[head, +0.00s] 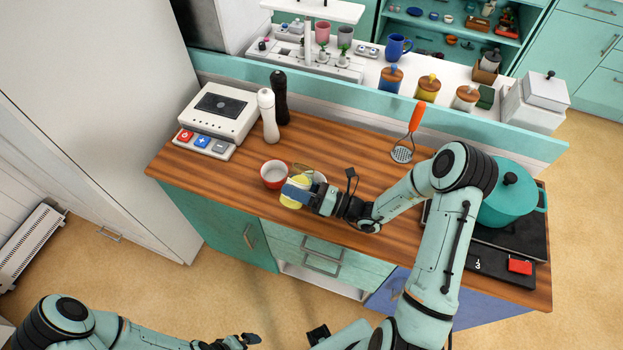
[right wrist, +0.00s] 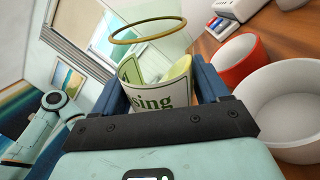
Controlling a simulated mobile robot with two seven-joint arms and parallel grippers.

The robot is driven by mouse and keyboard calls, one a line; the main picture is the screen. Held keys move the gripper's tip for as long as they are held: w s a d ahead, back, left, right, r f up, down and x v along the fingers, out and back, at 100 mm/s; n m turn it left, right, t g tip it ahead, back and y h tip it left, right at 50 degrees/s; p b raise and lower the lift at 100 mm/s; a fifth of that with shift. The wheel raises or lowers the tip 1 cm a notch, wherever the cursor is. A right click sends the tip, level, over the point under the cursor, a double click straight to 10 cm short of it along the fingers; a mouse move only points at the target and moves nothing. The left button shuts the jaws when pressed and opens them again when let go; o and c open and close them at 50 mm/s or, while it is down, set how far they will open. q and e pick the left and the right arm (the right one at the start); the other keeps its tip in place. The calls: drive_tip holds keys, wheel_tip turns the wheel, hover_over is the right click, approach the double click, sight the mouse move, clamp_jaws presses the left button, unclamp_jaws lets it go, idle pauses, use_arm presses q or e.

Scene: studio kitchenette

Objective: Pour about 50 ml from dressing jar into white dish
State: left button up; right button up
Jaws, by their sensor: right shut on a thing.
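The dressing jar (head: 290,202) is clear with a gold rim, a printed label ending in "sing" and pale yellow-green contents. My right gripper (head: 297,193) is shut on it above the counter's front part. The right wrist view shows the jar (right wrist: 158,100) between the blue fingers, its rim uncovered; I cannot tell its exact tilt. The white dish (right wrist: 292,100) stands on the counter beside the jar, apart from it in that view. In the head view the dish (head: 319,177) is mostly hidden behind my right gripper. My left gripper (head: 243,340) is low at the bottom edge, away from the counter; its jaws are unclear.
A red bowl with a white inside (head: 274,174) stands close by the jar. A scale (head: 216,117), white mill (head: 267,115) and black mill (head: 280,97) stand at the back left. A teal pot (head: 508,203) is at the right. The counter's left front is clear.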

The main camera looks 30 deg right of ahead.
drive_tip(key=shift+s+f+m, duration=0.1)
drive_tip(key=shift+f+m, duration=0.15)
drive_tip(key=shift+m, duration=0.15)
drive_tip(key=shift+s+r+m+t, duration=0.1)
drive_tip(key=shift+s+m+t, duration=0.05)
drive_tip(key=shift+m+t, duration=0.15)
drive_tip(key=shift+s+a+m, duration=0.1)
drive_tip(key=shift+m, duration=0.3)
drive_tip(key=shift+a+f+m+t+h+b, duration=0.1)
drive_tip(key=shift+f+m+t+h+b, duration=0.1)
drive_tip(key=shift+m, duration=0.4)
drive_tip(key=shift+a+f+m+t+h+b, duration=0.1)
drive_tip(key=shift+m+t, duration=0.1)
drive_tip(key=shift+m, duration=0.4)
use_arm(q)
drive_tip(key=shift+s+f, duration=0.6)
drive_tip(key=shift+f, duration=0.15)
use_arm(e)
drive_tip(key=shift+m+t, duration=0.3)
drive_tip(key=shift+m, duration=0.9)
drive_tip(key=shift+m+h, duration=0.3)
drive_tip(key=shift+h, duration=0.1)
drive_tip(key=shift+d+r+m+t+p, duration=0.1)
drive_tip(key=shift+r+m+t+p, duration=0.4)
drive_tip(key=shift+m+p, duration=0.6)
use_arm(q)
drive_tip(key=w+r, duration=0.2)
drive_tip(key=r, duration=0.1)
drive_tip(key=shift+w+r, duration=0.15)
drive_tip(key=shift+w, duration=0.1)
